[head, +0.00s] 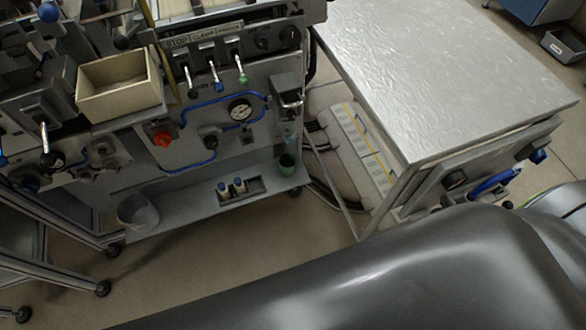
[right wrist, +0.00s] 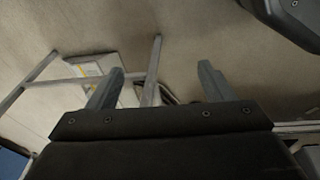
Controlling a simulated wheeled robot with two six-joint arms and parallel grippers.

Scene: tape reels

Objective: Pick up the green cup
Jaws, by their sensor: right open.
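A small dark green cup (head: 287,165) stands at the right end of the low grey shelf of the machine in the head view. I cannot make it out in the right wrist view. My right gripper (right wrist: 160,78) shows in the right wrist view with its two fingers wide apart and nothing between them. Floor and thin metal legs lie beyond the fingers. My left gripper is in neither view.
The low shelf (head: 190,213) also holds a grey bucket (head: 138,214) and a holder with small bottles (head: 238,187). A metal-topped table (head: 450,70) stands to the right, close to the machine. A cream bin (head: 118,84) is mounted above. Floor in front is clear.

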